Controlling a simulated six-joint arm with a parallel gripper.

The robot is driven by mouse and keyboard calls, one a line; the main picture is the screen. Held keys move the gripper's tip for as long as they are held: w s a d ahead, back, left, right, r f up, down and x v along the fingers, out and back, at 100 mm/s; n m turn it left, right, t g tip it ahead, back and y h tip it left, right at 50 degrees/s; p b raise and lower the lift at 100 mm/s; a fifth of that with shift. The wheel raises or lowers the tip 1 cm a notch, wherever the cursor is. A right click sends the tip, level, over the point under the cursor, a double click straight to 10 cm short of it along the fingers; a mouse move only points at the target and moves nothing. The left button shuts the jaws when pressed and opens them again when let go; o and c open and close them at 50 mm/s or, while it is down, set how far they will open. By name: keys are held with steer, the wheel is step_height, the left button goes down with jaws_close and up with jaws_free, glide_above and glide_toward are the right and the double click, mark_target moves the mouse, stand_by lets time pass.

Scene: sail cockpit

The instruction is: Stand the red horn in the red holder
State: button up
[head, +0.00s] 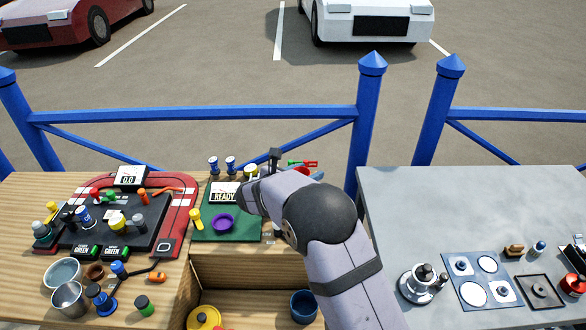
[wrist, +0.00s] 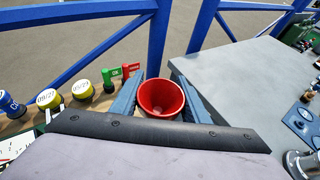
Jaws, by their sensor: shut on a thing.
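My gripper (wrist: 158,84) is shut on the red horn (wrist: 160,97), whose round, flared opening faces the wrist camera between the two blue-grey fingers. In the head view a sliver of red, apparently the horn (head: 301,171), shows behind my wrist, above the back right part of the wooden counter. The horn's lower part is hidden in both views. I cannot make out the red holder with certainty in either view; my arm covers part of the counter.
A blue railing (head: 200,115) runs behind. The grey counter (head: 430,205) is largely clear at its back left.

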steer(key=shift+w+d+m+h+p, duration=0.3)
steer(key=shift+d, duration=0.4)
steer(key=shift+f, duration=0.1)
steer(key=shift+f+b, duration=2)
steer(key=shift+f, duration=0.75)
steer(key=shift+f+b, duration=0.6)
steer(key=shift+b, duration=0.1)
steer(key=o, duration=0.9)
steer(key=shift+c, duration=0.2)
steer(key=shift+s+a, duration=0.1)
steer(key=p+v, duration=0.3)
steer(key=v, duration=0.7)
steer(key=shift+s+a+r, duration=0.2)
steer(key=shift+s+r, duration=0.05)
